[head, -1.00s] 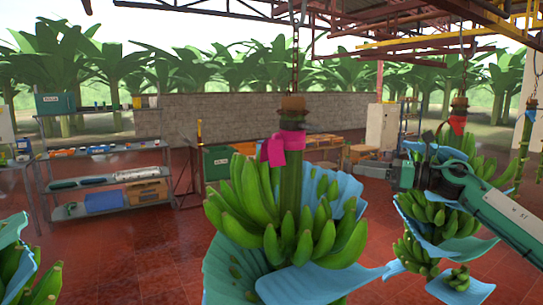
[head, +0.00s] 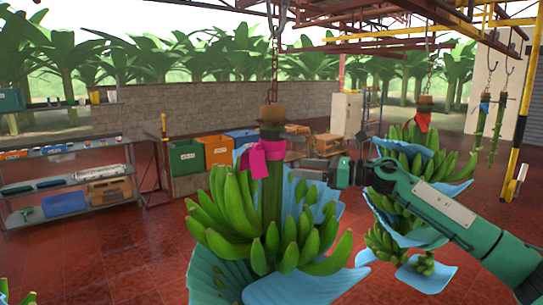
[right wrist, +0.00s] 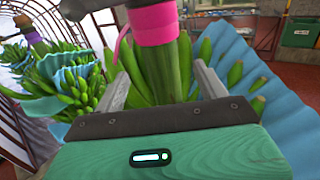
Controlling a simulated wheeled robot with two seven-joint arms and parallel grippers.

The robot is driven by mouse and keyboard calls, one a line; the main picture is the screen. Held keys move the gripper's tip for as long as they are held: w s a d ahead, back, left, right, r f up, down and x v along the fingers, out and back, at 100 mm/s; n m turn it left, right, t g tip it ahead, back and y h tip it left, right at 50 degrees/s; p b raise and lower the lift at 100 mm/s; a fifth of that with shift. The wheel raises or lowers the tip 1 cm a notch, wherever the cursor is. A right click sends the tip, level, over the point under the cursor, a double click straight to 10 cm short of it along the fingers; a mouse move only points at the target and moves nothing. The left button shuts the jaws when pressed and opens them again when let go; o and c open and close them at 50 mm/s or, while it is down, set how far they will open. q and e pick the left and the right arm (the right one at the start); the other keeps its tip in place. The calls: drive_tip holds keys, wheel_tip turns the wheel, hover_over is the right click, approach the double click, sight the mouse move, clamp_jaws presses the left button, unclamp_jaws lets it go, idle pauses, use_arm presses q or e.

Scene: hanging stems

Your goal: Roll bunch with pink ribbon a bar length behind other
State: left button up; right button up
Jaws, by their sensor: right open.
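The bunch with the pink ribbon (head: 262,158) hangs from a chain in the middle of the head view, green bananas over blue sheets. Its ribbon also shows in the right wrist view (right wrist: 155,22). My right gripper (head: 297,164) reaches in from the right, beside the stem just below the ribbon. In the right wrist view its open fingers (right wrist: 158,75) stand either side of the stem (right wrist: 160,68); I cannot tell if they touch it. The other bunch, with a red ribbon (head: 423,121), hangs to the right and farther back. My left gripper is out of view.
Bare stems (head: 498,125) hang at the far right by a yellow post (head: 520,160). A metal shelf (head: 70,180) stands left, with green (head: 186,158) and orange (head: 219,150) bins behind the pink-ribbon bunch. Red floor on the left is clear.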

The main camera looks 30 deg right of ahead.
sight(277, 164)
drive_tip(key=p+x, duration=0.4)
drive_tip(key=x, duration=0.1)
drive_tip(key=p+x, duration=0.2)
drive_tip(key=x, duration=0.1)
drive_tip(key=shift+a+r, duration=0.1)
drive_tip(key=shift+r, duration=0.15)
drive_tip(key=shift+p+x, duration=0.6)
drive_tip(key=shift+x, duration=0.2)
drive_tip(key=shift+f, duration=0.25)
